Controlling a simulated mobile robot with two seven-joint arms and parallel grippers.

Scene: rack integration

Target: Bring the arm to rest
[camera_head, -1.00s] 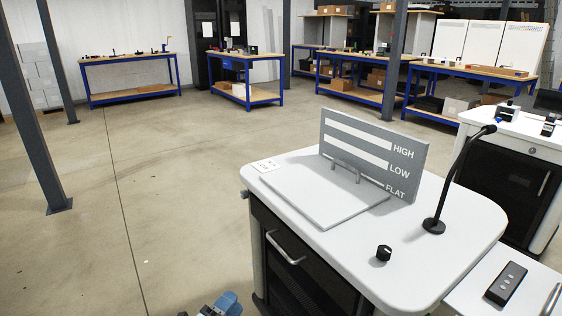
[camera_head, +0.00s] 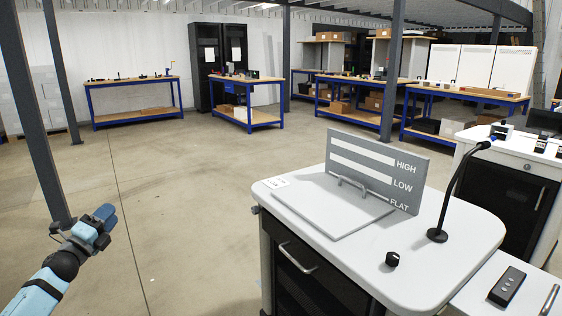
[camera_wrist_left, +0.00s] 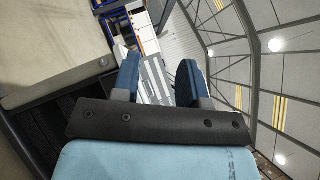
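My left arm (camera_head: 38,293) is light blue with a dark joint and comes in at the lower left of the head view. Its gripper (camera_head: 104,213) is in the air over the bare floor, left of the white cart and apart from it. In the left wrist view the two blue fingers (camera_wrist_left: 158,82) stand apart with an empty gap between them. My right arm and right gripper are not in view.
A white-topped cart (camera_head: 450,225) carries a grey sign (camera_head: 375,168), a flat panel (camera_head: 320,212), a black knob (camera_head: 392,259) and a gooseneck microphone (camera_head: 437,234). A grey post (camera_head: 40,130) stands behind the left gripper. The floor (camera_head: 180,200) between is clear.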

